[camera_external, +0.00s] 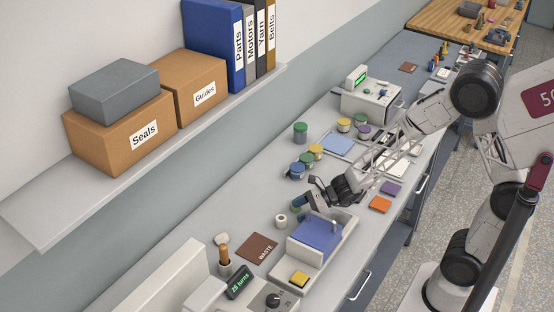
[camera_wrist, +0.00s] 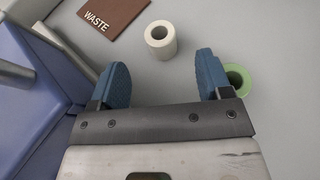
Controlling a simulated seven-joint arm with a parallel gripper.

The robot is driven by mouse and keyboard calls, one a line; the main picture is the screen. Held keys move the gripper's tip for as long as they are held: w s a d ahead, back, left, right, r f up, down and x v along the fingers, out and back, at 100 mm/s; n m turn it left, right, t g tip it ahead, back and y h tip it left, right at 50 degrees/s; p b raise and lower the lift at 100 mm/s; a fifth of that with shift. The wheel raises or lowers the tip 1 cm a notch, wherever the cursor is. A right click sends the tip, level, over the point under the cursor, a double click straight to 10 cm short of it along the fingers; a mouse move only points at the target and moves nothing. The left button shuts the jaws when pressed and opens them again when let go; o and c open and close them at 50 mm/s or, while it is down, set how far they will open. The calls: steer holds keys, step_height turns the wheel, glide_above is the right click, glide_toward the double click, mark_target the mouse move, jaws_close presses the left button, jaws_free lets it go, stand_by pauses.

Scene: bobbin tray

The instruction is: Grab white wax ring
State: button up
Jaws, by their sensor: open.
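The white wax ring (camera_wrist: 168,48) stands on the grey bench with its hole facing up, just beyond my fingertips and between their lines in the wrist view. It also shows in the external view (camera_external: 281,221), left of the fingers. My gripper (camera_wrist: 160,78) is open and empty, its two blue fingers spread apart. In the external view my gripper (camera_external: 302,208) is low over the bench beside the blue-topped tray. A green ring (camera_wrist: 243,75) lies just right of the right finger and is partly hidden by it.
A brown WASTE mat (camera_wrist: 105,14) lies beyond and left of the ring. The blue-topped tray (camera_external: 346,228) is close on the gripper's left in the wrist view. Coloured jars (camera_external: 300,133) stand farther along the bench. Bare bench surrounds the ring.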

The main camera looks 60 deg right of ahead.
mark_target(285, 217)
steer(key=shift+x, duration=0.75)
steer(key=shift+w+a, duration=0.1)
steer(key=shift+x, duration=2.5)
steer(key=c, duration=1)
step_height(285, 217, up, 10)
